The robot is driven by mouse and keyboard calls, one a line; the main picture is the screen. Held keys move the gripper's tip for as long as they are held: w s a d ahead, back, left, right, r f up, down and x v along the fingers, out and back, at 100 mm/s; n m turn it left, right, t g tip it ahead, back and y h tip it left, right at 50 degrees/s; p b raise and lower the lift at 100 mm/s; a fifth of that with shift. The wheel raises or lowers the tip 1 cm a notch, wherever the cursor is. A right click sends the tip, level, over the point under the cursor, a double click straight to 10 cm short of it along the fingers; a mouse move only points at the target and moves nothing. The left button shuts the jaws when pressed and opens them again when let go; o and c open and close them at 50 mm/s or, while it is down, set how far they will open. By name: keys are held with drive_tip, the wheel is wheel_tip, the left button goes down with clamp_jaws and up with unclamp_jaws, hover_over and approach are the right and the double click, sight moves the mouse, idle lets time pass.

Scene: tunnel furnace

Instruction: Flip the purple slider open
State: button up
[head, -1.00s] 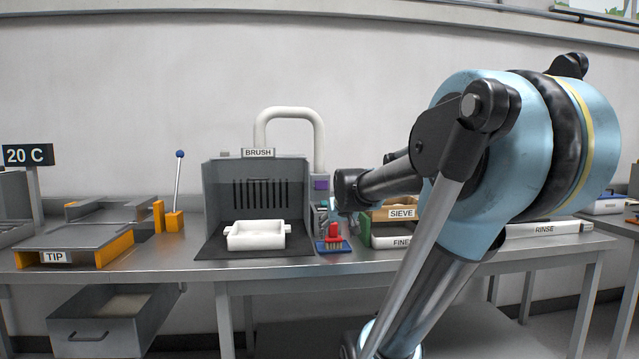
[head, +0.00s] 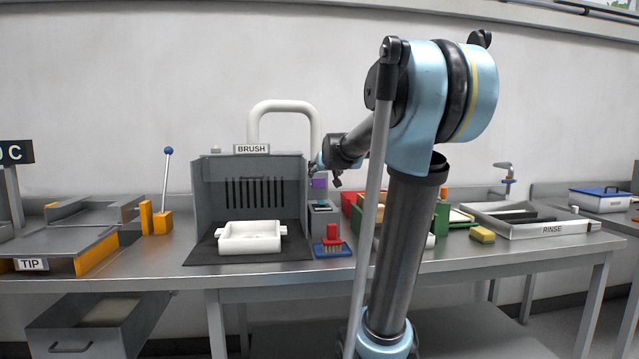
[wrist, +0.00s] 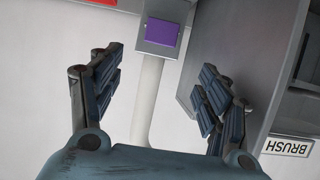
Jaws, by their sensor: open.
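The purple slider (head: 319,183) is a small purple square on a grey housing just right of the BRUSH booth. In the wrist view the purple slider (wrist: 162,32) shows flat on the grey housing, near the top middle. My gripper (wrist: 160,88) is open and empty, its two ribbed fingers spread wide. The slider appears beyond the fingertips, between the lines of the fingers, with no visible contact. In the head view my gripper (head: 317,164) is small and partly overlapped by the wrist, close above the purple slider.
The grey BRUSH booth (head: 204,190) stands directly left of the slider, with a white pipe (head: 318,130) behind. Green and red boxes are right, partly behind my arm.

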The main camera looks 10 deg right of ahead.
sight(319, 179)
drive_tip(key=x, duration=1.3)
drive_tip(key=shift+w+f, duration=0.2)
drive_tip(key=shift+w, duration=0.05)
drive_tip(key=c, duration=1.5)
drive_tip(key=shift+s, duration=3.2)
drive_tip(key=shift+f, duration=0.1)
drive_tip(key=o, duration=1.5)
